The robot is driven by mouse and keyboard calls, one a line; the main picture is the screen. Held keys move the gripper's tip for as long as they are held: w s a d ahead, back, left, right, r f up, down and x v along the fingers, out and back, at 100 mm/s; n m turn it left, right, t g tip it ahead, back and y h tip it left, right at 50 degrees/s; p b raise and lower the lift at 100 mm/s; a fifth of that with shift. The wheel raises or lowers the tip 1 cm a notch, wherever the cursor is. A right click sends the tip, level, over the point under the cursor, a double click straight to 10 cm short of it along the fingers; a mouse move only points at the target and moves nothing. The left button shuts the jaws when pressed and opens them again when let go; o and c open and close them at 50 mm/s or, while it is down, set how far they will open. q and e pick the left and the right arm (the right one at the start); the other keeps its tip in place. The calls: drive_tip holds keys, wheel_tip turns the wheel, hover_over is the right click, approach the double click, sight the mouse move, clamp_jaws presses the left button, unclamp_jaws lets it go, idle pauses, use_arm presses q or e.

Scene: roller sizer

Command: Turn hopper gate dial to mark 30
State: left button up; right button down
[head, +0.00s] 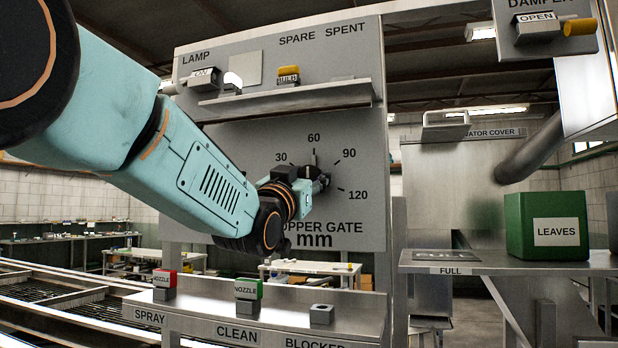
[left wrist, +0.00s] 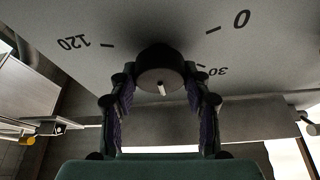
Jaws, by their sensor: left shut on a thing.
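The hopper gate dial (head: 319,180) is a dark round knob on the grey upright panel (head: 235,140), with marks 30, 60, 90 and 120 showing around it in the head view. My left gripper (head: 306,186) reaches it from the lower left and covers part of it. In the left wrist view, the knob (left wrist: 160,62) sits between the two fingers of my left gripper (left wrist: 160,92), which are shut on it. A short white line on the knob points down in that view, away from 0, 30 and 120; in the head view it seems to point near 60. My right gripper is out of view.
A shelf (head: 290,96) with lamp and bulb parts juts out above the dial. A lower ledge (head: 350,322) holds red and green nozzle blocks (head: 248,289). At right, a green LEAVES box (head: 546,226) stands on a metal shelf (head: 470,262).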

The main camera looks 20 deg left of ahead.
use_arm(q)
drive_tip(key=shift+w+f, duration=0.1)
drive_tip(key=shift+w, duration=0.05)
drive_tip(key=c, duration=0.4)
drive_tip(key=shift+c, duration=0.2)
drive_tip(key=shift+f+n, duration=0.1)
drive_tip(key=shift+n, duration=0.4)
drive_tip(key=n+y+b, duration=0.1)
drive_tip(key=n+y, duration=0.1)
drive_tip(key=shift+n, duration=0.4)
drive_tip(key=n+y+b, duration=0.1)
drive_tip(key=n+y, duration=0.1)
drive_tip(key=n, duration=0.2)
drive_tip(key=shift+f, duration=0.1)
drive_tip(key=n+g+y, duration=0.1)
drive_tip(key=n, duration=0.2)
drive_tip(key=shift+n+y, duration=0.3)
drive_tip(key=shift+y, duration=0.1)
drive_tip(key=shift+n+g+y+p, duration=0.6)
drive_tip(key=shift+n, duration=1.3)
